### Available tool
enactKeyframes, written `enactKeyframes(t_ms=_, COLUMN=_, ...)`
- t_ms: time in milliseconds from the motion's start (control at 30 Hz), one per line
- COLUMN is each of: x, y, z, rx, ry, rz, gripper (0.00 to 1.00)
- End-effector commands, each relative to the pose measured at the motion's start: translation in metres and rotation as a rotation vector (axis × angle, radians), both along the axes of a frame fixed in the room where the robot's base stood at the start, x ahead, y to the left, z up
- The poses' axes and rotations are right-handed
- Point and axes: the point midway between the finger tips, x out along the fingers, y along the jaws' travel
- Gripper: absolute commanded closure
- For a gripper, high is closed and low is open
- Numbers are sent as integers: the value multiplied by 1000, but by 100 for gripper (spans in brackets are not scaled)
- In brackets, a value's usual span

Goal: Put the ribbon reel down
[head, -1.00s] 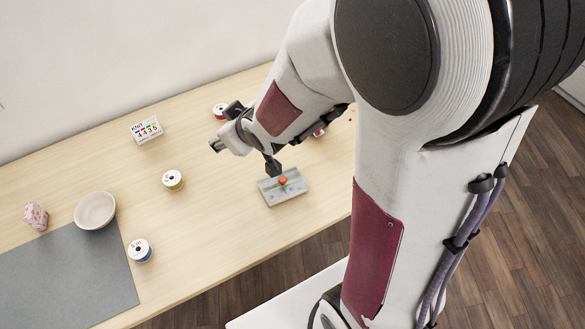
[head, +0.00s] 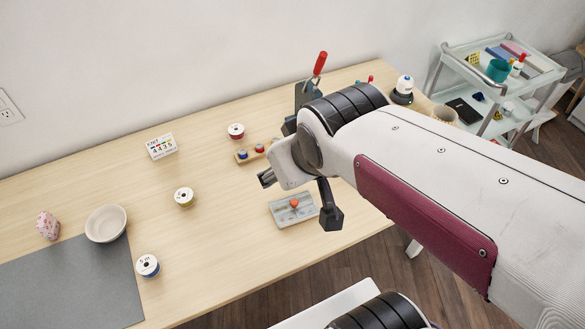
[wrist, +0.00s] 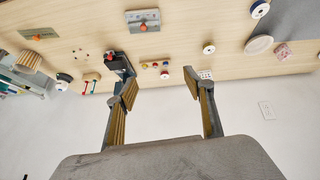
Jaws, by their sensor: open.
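Three ribbon reels stand apart on the table: one with a red band (head: 236,131) near the back, one with a yellowish band (head: 184,197) in the middle, and one with a blue band (head: 148,266) near the front edge. I cannot tell which one the task means. My gripper (head: 267,180) is above the table, right of the reels. In the wrist view its fingers (wrist: 161,86) are spread wide with nothing between them. The red-banded reel (wrist: 165,75) shows beyond them, apart from both fingers.
A grey tray with an orange knob (head: 310,212) lies below my gripper. A wooden rack with small spools (head: 241,158) and a red-handled device (head: 318,65) are close by. A card (head: 161,146), bowl (head: 106,225) and grey mat (head: 75,285) lie left. A trolley (head: 455,60) stands at right.

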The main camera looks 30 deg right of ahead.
Motion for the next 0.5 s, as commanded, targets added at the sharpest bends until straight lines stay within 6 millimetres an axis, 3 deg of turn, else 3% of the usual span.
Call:
enactKeyframes(t_ms=300, x=-60, y=8, z=16, rx=57, ry=57, rz=-38, gripper=48)
enactKeyframes(t_ms=500, x=-75, y=10, z=18, rx=72, ry=75, rz=-45, gripper=48)
